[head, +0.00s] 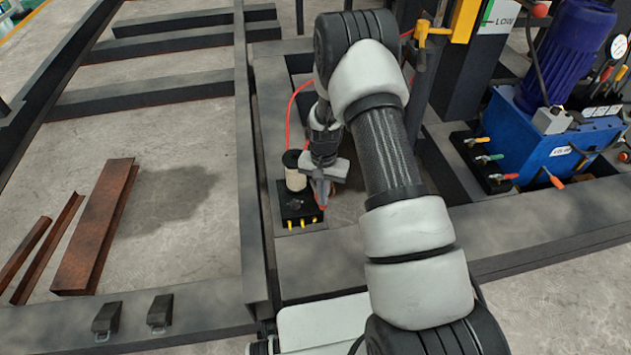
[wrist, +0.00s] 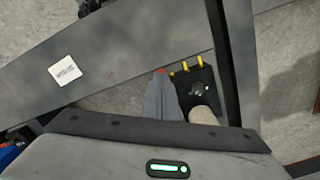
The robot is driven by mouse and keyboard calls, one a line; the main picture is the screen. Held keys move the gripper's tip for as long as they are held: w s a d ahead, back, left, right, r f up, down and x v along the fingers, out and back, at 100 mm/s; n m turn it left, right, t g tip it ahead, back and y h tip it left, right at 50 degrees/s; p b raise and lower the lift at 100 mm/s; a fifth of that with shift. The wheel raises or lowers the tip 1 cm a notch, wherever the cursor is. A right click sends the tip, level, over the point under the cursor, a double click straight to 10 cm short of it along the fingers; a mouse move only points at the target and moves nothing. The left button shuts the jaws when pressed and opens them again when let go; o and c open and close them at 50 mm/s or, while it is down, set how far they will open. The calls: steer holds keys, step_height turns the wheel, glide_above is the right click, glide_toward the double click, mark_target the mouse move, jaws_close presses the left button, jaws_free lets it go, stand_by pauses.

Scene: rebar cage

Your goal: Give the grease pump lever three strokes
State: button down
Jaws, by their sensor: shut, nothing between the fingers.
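The grease pump stands in the frame's channel in the head view, with a cream reservoir (head: 296,179) under a dark cap and a black base (head: 297,211) with yellow fittings along its front. In the wrist view the reservoir (wrist: 203,115) and black base (wrist: 194,88) lie just right of my fingers. My gripper (head: 322,196) points down beside the pump's right side. Its fingers (wrist: 163,92) are together and empty. A small red piece (wrist: 160,71) shows at the fingertips; I cannot tell whether it is the lever's end or touches them. The rest of the lever is hidden.
Dark steel beams (head: 255,190) border the pump. A blue hydraulic unit (head: 550,135) with valves stands at right. Rusty steel angles (head: 97,225) lie on the floor at left. A white label (wrist: 67,71) is on a beam. A red hose (head: 290,112) rises behind the pump.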

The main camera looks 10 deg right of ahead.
steer(key=shift+s+f, duration=0.35)
steer(key=shift+f, duration=0.25)
steer(key=shift+s+f, duration=0.3)
steer(key=shift+f, duration=0.3)
steer(key=shift+s+f, duration=0.25)
steer(key=shift+f, duration=0.5)
